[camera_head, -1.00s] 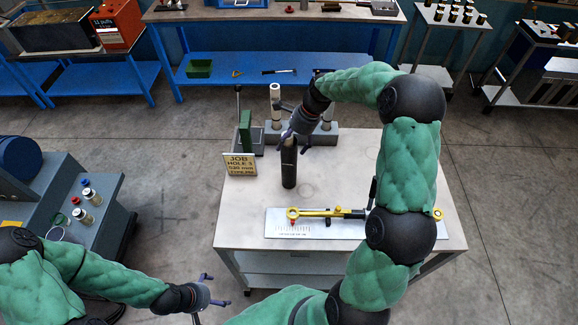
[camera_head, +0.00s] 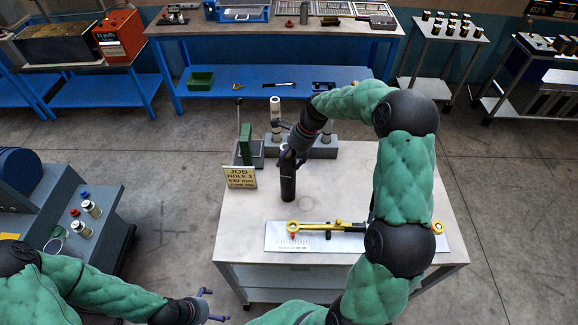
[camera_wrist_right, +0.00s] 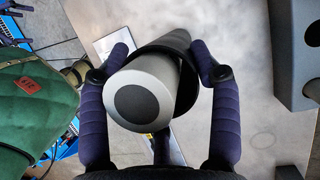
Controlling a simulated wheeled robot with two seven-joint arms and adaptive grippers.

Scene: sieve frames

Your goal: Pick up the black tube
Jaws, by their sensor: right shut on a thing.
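The black tube (camera_head: 288,182) stands upright on the grey-topped table (camera_head: 340,185). My right gripper (camera_head: 291,158) is at the tube's upper end, with its fingers around it. In the right wrist view the tube's light grey end with a dark round centre (camera_wrist_right: 135,98) faces the camera, and the right gripper (camera_wrist_right: 163,70) has fingers touching the tube on both sides. The tube's foot appears to rest on the table. My left gripper (camera_head: 211,305) is open and empty, low at the front, left of the table.
A plate with a yellow-ended tool (camera_head: 315,226) lies in front.

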